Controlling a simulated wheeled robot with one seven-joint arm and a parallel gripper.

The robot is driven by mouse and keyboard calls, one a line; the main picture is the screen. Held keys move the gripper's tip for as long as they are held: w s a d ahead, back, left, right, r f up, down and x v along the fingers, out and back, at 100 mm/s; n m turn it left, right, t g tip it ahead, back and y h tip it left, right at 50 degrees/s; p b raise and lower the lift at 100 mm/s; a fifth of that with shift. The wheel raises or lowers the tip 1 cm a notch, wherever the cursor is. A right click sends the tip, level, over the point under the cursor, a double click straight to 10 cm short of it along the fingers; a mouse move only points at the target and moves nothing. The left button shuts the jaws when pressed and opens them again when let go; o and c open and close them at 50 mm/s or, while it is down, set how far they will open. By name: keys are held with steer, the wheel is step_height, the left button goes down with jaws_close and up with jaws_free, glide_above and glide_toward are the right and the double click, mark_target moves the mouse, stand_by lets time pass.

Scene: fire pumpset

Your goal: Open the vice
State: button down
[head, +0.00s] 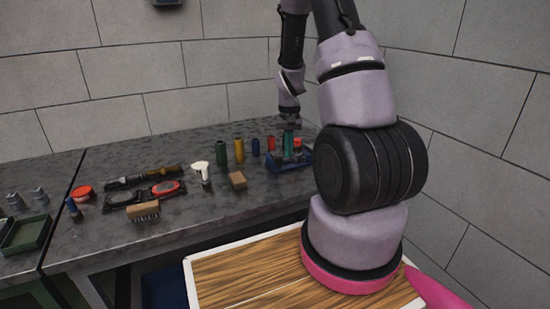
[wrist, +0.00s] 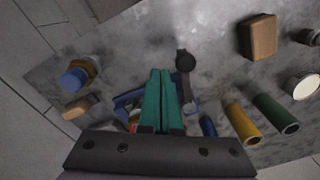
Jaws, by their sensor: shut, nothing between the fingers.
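The blue vice (head: 284,163) stands on the grey workbench, close to the wall at the right end of the bench. In the wrist view the vice (wrist: 124,102) is partly covered by my fingers, and a dark bar with a round knob (wrist: 185,62) shows beside them. My gripper (head: 288,142) has teal fingers pointing down over the vice. In the wrist view my gripper (wrist: 160,75) has its fingers together with nothing between them. I cannot tell whether the fingers touch the vice. The vice's jaws are mostly hidden.
A yellow cylinder (head: 239,150), a green cylinder (head: 221,153) and a small blue cylinder (head: 255,147) stand left of the vice. A tan block (head: 237,180) lies in front of them. A blue-capped bottle (wrist: 76,76) is near. Brushes and tools lie farther left.

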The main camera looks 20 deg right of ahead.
steer(key=shift+f, duration=0.3)
stand_by(0.5)
steer(key=shift+f, duration=1.25)
steer(key=shift+f, duration=0.15)
steer(key=shift+s+a, duration=0.15)
steer(key=shift+a, duration=1)
